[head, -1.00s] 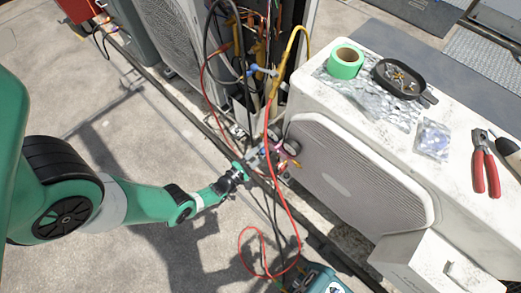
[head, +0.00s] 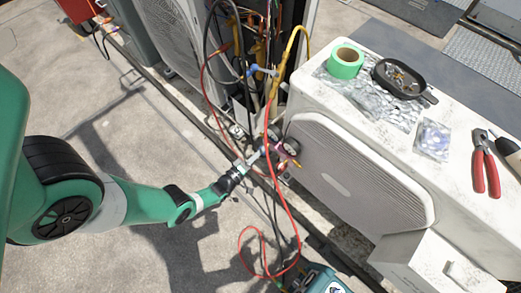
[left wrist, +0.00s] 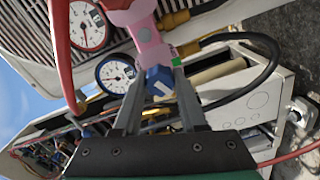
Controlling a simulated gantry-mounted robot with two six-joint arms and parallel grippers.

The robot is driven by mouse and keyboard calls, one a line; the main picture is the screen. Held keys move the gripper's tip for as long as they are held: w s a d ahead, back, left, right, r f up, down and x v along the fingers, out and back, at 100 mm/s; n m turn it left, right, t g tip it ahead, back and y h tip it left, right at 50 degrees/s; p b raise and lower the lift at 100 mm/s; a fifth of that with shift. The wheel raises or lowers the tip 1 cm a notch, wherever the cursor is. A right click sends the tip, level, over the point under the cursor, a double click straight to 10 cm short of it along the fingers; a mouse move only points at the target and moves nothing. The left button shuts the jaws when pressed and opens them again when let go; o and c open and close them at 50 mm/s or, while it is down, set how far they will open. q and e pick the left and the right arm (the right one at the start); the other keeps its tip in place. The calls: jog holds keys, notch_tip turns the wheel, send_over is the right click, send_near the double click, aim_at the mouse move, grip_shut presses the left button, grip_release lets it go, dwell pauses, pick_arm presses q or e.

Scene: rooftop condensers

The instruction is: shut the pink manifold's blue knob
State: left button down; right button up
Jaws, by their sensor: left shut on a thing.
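The pink manifold (head: 290,147) hangs by its hoses in front of the white condenser's fan grille. In the left wrist view the manifold (left wrist: 148,38) is close, with a red-rimmed gauge (left wrist: 88,27) and a blue-rimmed gauge (left wrist: 117,73) beside it. Its blue knob (left wrist: 159,84) sits between the fingers of my left gripper (left wrist: 160,70), which is shut on it. In the head view my left gripper (head: 251,160) reaches the manifold from the left, and the knob is too small to make out. My right gripper is not in view.
A red hose (head: 271,110) loops past the manifold, with black and yellow hoses near it. The white condenser (head: 345,180) stands close on the right; green tape (head: 345,63), a black pan (head: 402,77) and red pliers (head: 485,165) lie on top. The ground at left is clear.

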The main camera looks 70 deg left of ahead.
pick_arm(q)
jog(key=m, duration=1.1)
jog(key=shift+m, duration=0.4)
jog(key=m, duration=0.5)
jog(key=shift+r, duration=0.1)
jog(key=m, duration=0.6)
jog(key=shift+m, duration=0.3)
jog(key=shift+c, duration=2.3)
grip_release()
